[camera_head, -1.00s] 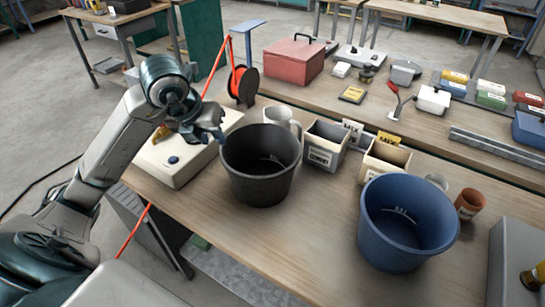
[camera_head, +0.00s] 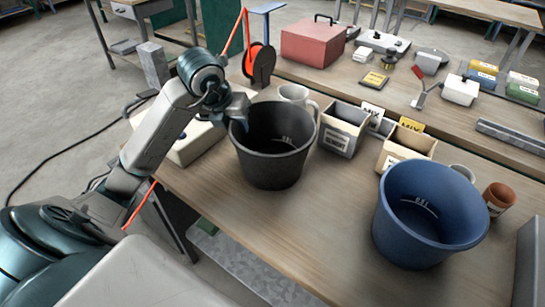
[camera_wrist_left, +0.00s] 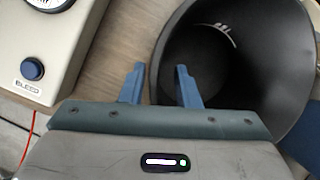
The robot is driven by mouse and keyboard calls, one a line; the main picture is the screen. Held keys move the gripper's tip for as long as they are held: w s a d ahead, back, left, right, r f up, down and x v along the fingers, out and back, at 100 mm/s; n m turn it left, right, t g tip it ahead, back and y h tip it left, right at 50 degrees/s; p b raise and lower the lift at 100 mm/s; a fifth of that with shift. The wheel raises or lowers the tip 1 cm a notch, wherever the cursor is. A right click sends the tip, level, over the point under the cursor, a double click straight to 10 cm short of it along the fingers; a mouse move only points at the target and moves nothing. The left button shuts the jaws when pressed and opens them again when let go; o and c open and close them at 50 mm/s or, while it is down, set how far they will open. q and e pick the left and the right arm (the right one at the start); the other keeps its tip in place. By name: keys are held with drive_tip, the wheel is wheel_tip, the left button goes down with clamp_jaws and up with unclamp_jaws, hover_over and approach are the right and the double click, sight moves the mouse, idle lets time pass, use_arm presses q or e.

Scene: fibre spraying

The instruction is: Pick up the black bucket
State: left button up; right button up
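The black bucket (camera_head: 272,165) stands upright on the wooden workbench. It also shows in the left wrist view (camera_wrist_left: 270,90), with its dark inside facing the camera. My left gripper (camera_head: 243,122) is at the bucket's left rim in the head view. In the left wrist view the two blue fingers of my left gripper (camera_wrist_left: 161,87) are apart. The left finger is outside the bucket and the right finger overlaps its inside, with the rim between them. I cannot tell whether either finger touches the wall. My right gripper is not in view.
A blue bucket (camera_head: 425,245) stands to the right. A beige box with a blue button (camera_wrist_left: 45,45) lies left of the black bucket. A white mug (camera_head: 294,94) and a labelled grey bin (camera_head: 338,140) are close behind it. The bench in front is bare.

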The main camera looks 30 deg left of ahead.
use_arm(q)
drive_tip(key=shift+x, duration=0.95)
drive_tip(key=shift+r, duration=0.1)
clamp_jaws()
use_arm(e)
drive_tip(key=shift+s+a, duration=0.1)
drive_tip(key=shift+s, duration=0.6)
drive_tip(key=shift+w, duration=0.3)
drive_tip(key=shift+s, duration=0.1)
